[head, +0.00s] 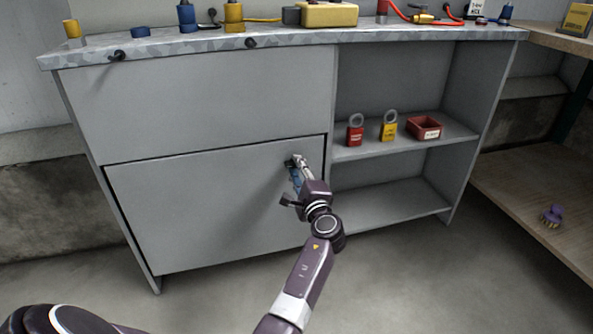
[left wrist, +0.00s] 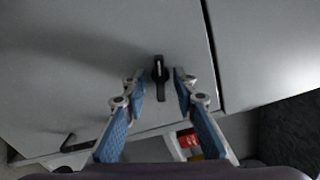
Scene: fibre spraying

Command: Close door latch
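The grey lower cabinet door (head: 200,215) looks shut in its frame, with a thin dark gap along its top. My left gripper (head: 298,163) is at the door's upper right corner. In the left wrist view, the small black latch (left wrist: 160,78) on the grey panel lies between the open, blue-padded fingers of my left gripper (left wrist: 158,80). I cannot tell whether either finger touches it. The latch is mostly hidden behind the gripper in the head view. My right gripper is not in view.
A black handle (left wrist: 68,143) sticks out low left in the left wrist view. Right of the door are open shelves (head: 385,205) with a red padlock (head: 355,133), a yellow padlock (head: 389,129) and a red box (head: 424,128). The speckled worktop (head: 290,36) holds several fittings.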

